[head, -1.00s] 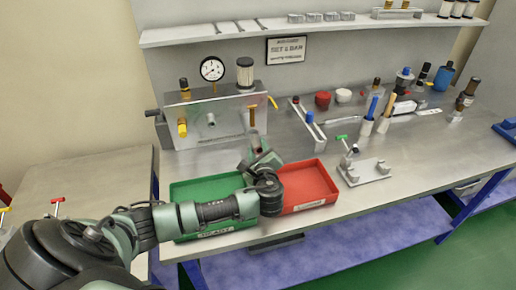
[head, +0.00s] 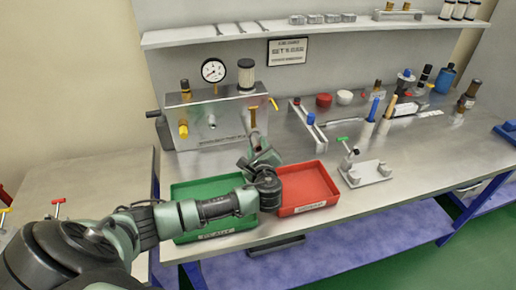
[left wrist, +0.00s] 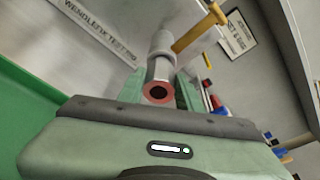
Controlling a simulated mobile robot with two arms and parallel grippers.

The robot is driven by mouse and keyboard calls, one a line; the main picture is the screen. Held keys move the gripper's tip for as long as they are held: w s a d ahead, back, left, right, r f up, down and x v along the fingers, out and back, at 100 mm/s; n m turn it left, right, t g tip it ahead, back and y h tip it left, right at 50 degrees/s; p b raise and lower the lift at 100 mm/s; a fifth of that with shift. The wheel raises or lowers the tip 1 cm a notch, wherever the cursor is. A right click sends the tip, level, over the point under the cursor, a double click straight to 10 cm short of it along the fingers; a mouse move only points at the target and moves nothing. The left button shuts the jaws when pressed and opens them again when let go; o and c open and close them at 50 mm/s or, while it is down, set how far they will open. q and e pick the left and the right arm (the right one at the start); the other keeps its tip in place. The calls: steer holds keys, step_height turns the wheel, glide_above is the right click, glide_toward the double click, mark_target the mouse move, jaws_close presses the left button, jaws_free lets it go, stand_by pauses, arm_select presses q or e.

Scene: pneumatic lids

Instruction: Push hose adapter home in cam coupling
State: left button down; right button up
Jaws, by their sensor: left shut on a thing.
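My left gripper (head: 257,143) is in front of the metal test block (head: 228,135), over the back of the trays. In the left wrist view its green fingers (left wrist: 160,88) are shut on the hose adapter (left wrist: 158,92), whose near end shows a reddish ring around a dark hole. The adapter points away toward the wider grey cam coupling (left wrist: 162,45) and lines up with it. A brass lever (left wrist: 200,28) sticks out to the right of the coupling and also shows in the head view (head: 253,114). How deep the adapter sits is hidden. My right gripper is not in view.
A fixture plate (head: 372,178) is at the right. Bench space right of it is clear.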

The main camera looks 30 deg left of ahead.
arm_select(q)
steer(key=shift+w+a, duration=0.5)
steer(key=shift+a, duration=0.1)
steer(key=c, duration=0.9)
jaws_free()
steer(key=shift+s+d, duration=0.1)
steer(key=shift+s+d+r+p, duration=0.25)
steer(key=shift+s+d+p, duration=0.15)
steer(key=shift+p, duration=0.25)
steer(key=shift+p+v, duration=1.85)
steer(key=shift+v, duration=0.95)
